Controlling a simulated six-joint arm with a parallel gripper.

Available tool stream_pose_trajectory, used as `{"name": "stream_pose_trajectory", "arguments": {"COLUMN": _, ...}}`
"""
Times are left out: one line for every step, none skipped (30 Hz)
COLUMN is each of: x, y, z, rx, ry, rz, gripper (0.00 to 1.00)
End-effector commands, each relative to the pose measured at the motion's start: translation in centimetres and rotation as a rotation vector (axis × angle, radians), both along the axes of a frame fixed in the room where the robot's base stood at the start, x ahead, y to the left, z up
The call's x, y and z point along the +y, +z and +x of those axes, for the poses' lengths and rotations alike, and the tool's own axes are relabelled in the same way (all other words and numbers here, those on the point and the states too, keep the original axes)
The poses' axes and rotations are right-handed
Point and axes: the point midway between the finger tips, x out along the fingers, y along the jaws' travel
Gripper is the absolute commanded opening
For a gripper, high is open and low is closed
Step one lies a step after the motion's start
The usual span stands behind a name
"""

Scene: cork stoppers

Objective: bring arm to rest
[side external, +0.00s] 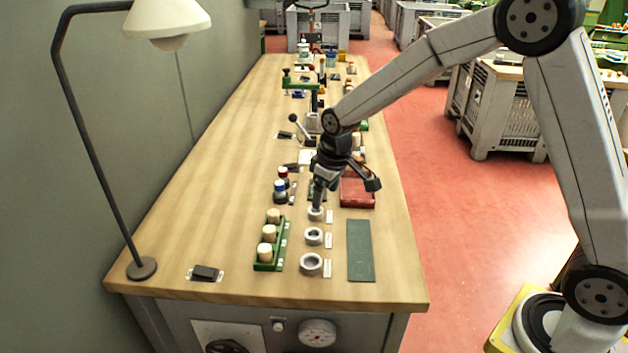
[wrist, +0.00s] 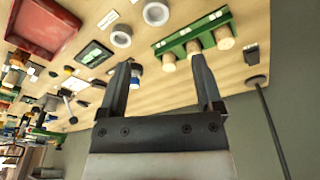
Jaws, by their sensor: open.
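Several pale cork stoppers stand in a row in a green rack (side external: 283,252) near the front of the bench; the nearest cork (side external: 265,250) shows clearly. The rack (wrist: 180,42) and its corks (wrist: 224,40) also show in the wrist view, beyond my fingertips. Grey rings (side external: 311,263) lie in a line to the right of the rack; the farthest is partly hidden by a finger. My gripper (side external: 345,195) is open and empty, tilted above the bench beside the red tray (side external: 358,192). In the wrist view its fingers (wrist: 163,62) are spread with nothing held between them.
A green mat (side external: 360,250) lies at the front right. Small bottles (side external: 280,190) stand behind the rack. A lamp (side external: 142,268) stands at the left edge, with a small black block (side external: 205,272) nearby. Levers and fixtures crowd the far bench; its left side is clear.

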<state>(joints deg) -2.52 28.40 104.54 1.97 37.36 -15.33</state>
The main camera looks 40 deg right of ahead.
Motion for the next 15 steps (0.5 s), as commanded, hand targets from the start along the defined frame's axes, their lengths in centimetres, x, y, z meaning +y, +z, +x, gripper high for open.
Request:
{"name": "stream_pose_trajectory", "arguments": {"x": -0.3, "y": 0.3, "z": -1.3, "rx": -0.003, "ry": -0.018, "rz": 0.001, "gripper": 0.84}}
{"name": "stream_pose_trajectory", "arguments": {"x": -0.4, "y": 0.4, "z": -2.0, "rx": -0.007, "ry": -0.03, "rz": 0.001, "gripper": 0.84}}
{"name": "stream_pose_trajectory", "arguments": {"x": -0.6, "y": 0.4, "z": -2.9, "rx": -0.01, "ry": -0.045, "rz": 0.002, "gripper": 0.84}}
{"name": "stream_pose_trajectory", "arguments": {"x": -0.7, "y": 0.5, "z": -3.6, "rx": -0.012, "ry": -0.057, "rz": 0.003, "gripper": 0.84}}
{"name": "stream_pose_trajectory", "arguments": {"x": -0.8, "y": 0.6, "z": -4.3, "rx": -0.015, "ry": -0.069, "rz": 0.004, "gripper": 0.84}}
{"name": "stream_pose_trajectory", "arguments": {"x": -1.0, "y": 0.6, "z": -5.3, "rx": -0.017, "ry": -0.083, "rz": 0.005, "gripper": 0.84}}
{"name": "stream_pose_trajectory", "arguments": {"x": -1.1, "y": 0.6, "z": -6.0, "rx": -0.02, "ry": -0.095, "rz": 0.007, "gripper": 0.84}}
{"name": "stream_pose_trajectory", "arguments": {"x": -1.2, "y": 0.6, "z": -6.7, "rx": -0.022, "ry": -0.106, "rz": 0.007, "gripper": 0.84}}
{"name": "stream_pose_trajectory", "arguments": {"x": -1.3, "y": 0.7, "z": -7.7, "rx": -0.026, "ry": -0.121, "rz": 0.009, "gripper": 0.84}}
{"name": "stream_pose_trajectory", "arguments": {"x": -1.4, "y": 0.6, "z": -8.5, "rx": -0.027, "ry": -0.133, "rz": 0.01, "gripper": 0.84}}
{"name": "stream_pose_trajectory", "arguments": {"x": -1.5, "y": 0.6, "z": -9.3, "rx": -0.029, "ry": -0.143, "rz": 0.011, "gripper": 0.84}}
{"name": "stream_pose_trajectory", "arguments": {"x": -1.6, "y": 0.6, "z": -10.3, "rx": -0.033, "ry": -0.158, "rz": 0.013, "gripper": 0.84}}
{"name": "stream_pose_trajectory", "arguments": {"x": -1.7, "y": 0.5, "z": -11.1, "rx": -0.034, "ry": -0.169, "rz": 0.014, "gripper": 0.84}}
{"name": "stream_pose_trajectory", "arguments": {"x": -1.8, "y": 0.5, "z": -11.8, "rx": -0.038, "ry": -0.179, "rz": 0.015, "gripper": 0.84}}
{"name": "stream_pose_trajectory", "arguments": {"x": -1.9, "y": 0.5, "z": -12.9, "rx": -0.041, "ry": -0.194, "rz": 0.017, "gripper": 0.84}}
